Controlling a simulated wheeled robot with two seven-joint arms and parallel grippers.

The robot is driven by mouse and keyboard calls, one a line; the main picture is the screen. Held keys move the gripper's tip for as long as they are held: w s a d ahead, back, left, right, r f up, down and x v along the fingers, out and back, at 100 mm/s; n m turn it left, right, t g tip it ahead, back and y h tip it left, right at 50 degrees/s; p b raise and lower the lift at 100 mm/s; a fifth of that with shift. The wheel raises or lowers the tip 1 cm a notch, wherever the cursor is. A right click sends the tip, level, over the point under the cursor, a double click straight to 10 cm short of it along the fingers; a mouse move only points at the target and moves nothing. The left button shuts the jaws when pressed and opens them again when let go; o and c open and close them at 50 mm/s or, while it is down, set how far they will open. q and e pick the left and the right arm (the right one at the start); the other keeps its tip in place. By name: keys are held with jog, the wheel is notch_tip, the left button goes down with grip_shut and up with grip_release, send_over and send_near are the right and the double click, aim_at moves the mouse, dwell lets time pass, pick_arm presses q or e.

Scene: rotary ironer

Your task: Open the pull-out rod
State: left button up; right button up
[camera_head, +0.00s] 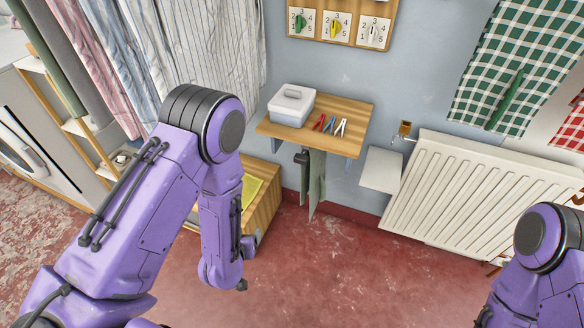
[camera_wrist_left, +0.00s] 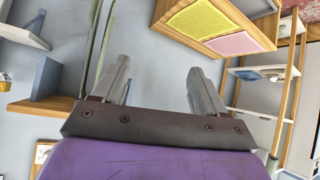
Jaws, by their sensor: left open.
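My left gripper (camera_wrist_left: 158,78) is open, with its two grey fingers apart and nothing between them in the left wrist view. In the head view the left forearm hangs down in front of the wooden shelf's lower left, and its fingers are hard to make out. Below the wooden shelf (camera_head: 350,110), a small dark piece (camera_head: 301,158) sticks out beside hanging grey-green cloths (camera_head: 317,180). It may be the end of the pull-out rod, but I cannot tell for sure. The cloths also show in the left wrist view (camera_wrist_left: 98,45), left of the fingers. My right gripper is out of view.
A wooden unit (camera_head: 262,200) with a yellow cloth is partly behind my left arm. A white radiator (camera_head: 470,190) is at right. The red floor between is clear.

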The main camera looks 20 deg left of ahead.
pick_arm(q)
jog(key=w+d+r+m+t+h+b, duration=0.1)
jog(key=w+d+t+b, duration=0.15)
jog(key=w, duration=0.45)
jog(key=w+d+r+m+t+h+b, duration=0.1)
jog(key=w+d+m+t+b, duration=0.1)
jog(key=w+t+b, duration=0.3)
jog(key=m+h+b, duration=0.1)
jog(key=m+b, duration=0.1)
send_near(302, 154)
jog(key=f, duration=0.1)
jog(key=shift+t, duration=0.45)
jog(key=w, duration=1)
jog(key=shift+w+d, duration=0.2)
jog(key=shift+w, duration=0.1)
grip_shut()
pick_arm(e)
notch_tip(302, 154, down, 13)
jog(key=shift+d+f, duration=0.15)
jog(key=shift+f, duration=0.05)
